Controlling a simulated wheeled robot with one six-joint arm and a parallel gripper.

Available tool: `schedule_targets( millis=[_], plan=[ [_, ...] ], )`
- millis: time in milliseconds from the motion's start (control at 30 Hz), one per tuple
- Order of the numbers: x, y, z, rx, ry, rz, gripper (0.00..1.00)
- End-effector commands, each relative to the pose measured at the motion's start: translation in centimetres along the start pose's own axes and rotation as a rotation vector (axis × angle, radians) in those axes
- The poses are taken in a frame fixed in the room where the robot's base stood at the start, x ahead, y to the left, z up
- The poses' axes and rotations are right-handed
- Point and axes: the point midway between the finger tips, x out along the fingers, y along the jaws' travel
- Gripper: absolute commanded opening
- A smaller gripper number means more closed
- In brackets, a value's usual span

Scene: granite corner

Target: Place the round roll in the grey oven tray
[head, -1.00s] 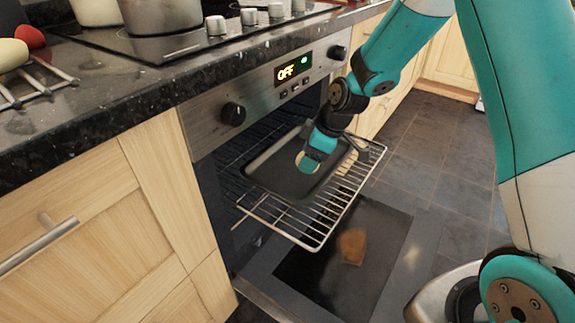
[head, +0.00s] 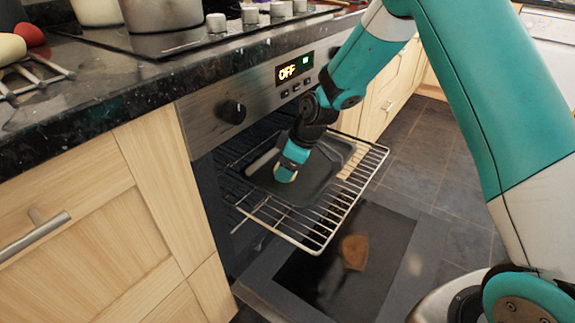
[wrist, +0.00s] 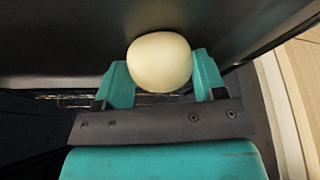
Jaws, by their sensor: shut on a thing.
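The round roll (wrist: 160,62) is pale and smooth. In the wrist view my gripper (wrist: 155,85) is shut on it, with one teal finger on each side. In the head view the roll (head: 285,175) shows as a small pale patch under my gripper (head: 291,168). The grey oven tray (head: 322,182) sits on the pulled-out wire rack. The gripper and roll are over the left part of the tray. I cannot tell whether the roll touches the tray floor.
The wire rack (head: 312,240) juts out of the oven above the lowered oven door (head: 335,265), which bears a brown patch. The oven's control panel (head: 255,95) and the dark worktop (head: 110,95) stand above and left. Pots (head: 160,14) stand on the hob.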

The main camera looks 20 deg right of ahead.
Motion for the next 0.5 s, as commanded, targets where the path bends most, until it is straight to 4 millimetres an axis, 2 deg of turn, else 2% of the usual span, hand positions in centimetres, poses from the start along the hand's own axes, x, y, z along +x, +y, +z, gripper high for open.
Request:
schedule_targets(
  millis=[33, 100, 133, 367, 500],
  plan=[
    [0.07, 0.0, 0.03, 0.0, 0.0, 0.0, 0.71],
    [0.05, -0.01, 0.01, 0.0, 0.0, 0.0, 0.87],
    [0.05, -0.01, 0.01, 0.0, 0.0, 0.0, 0.89],
    [0.03, -0.02, -0.01, -0.001, 0.0, 0.0, 0.89],
    [-0.83, 0.03, -0.19, 0.0, 0.001, 0.001, 0.89]
  ],
)
